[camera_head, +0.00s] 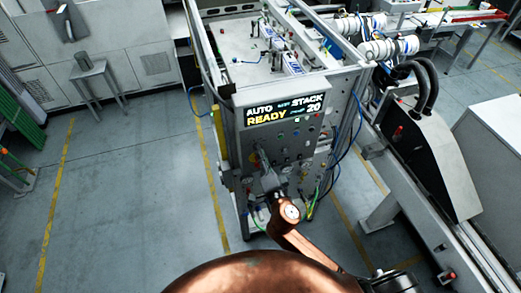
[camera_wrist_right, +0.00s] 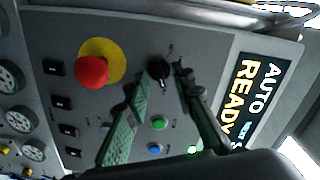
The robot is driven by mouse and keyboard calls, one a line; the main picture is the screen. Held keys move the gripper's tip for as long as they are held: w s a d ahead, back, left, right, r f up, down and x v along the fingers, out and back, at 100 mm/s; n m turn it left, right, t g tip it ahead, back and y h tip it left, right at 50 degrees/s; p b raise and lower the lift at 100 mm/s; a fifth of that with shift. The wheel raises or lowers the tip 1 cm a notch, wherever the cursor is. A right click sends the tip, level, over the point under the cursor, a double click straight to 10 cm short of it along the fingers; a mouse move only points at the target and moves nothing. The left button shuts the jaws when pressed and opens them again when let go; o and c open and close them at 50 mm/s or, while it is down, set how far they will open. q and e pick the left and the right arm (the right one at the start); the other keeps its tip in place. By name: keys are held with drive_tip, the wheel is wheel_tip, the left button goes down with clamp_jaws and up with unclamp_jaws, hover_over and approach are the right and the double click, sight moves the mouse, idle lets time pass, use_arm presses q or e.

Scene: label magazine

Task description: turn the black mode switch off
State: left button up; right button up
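The black mode switch (camera_wrist_right: 159,72) is a round knob with a light pointer mark on the grey control panel (camera_wrist_right: 205,38), in the right wrist view. My right gripper (camera_wrist_right: 162,84) is open, its two green-padded fingers reaching toward the panel. The fingertips lie on either side of the knob in the picture; I cannot tell whether they touch it. In the head view my right gripper (camera_head: 261,158) is in front of the panel's lower left part, and I cannot make out the switch there. The display (camera_head: 283,109) reads AUTO, READY, STACK and 20. My left gripper is not in view.
A red emergency button on a yellow disc (camera_wrist_right: 94,68) sits beside the switch. Green (camera_wrist_right: 158,124) and blue (camera_wrist_right: 154,149) buttons sit close to the fingers. Cables (camera_head: 334,165) hang at the cabinet's right. The floor (camera_head: 130,170) to the left is clear.

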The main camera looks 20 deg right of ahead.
drive_tip(key=shift+w, duration=0.45)
drive_tip(key=shift+c, duration=0.3)
clamp_jaws()
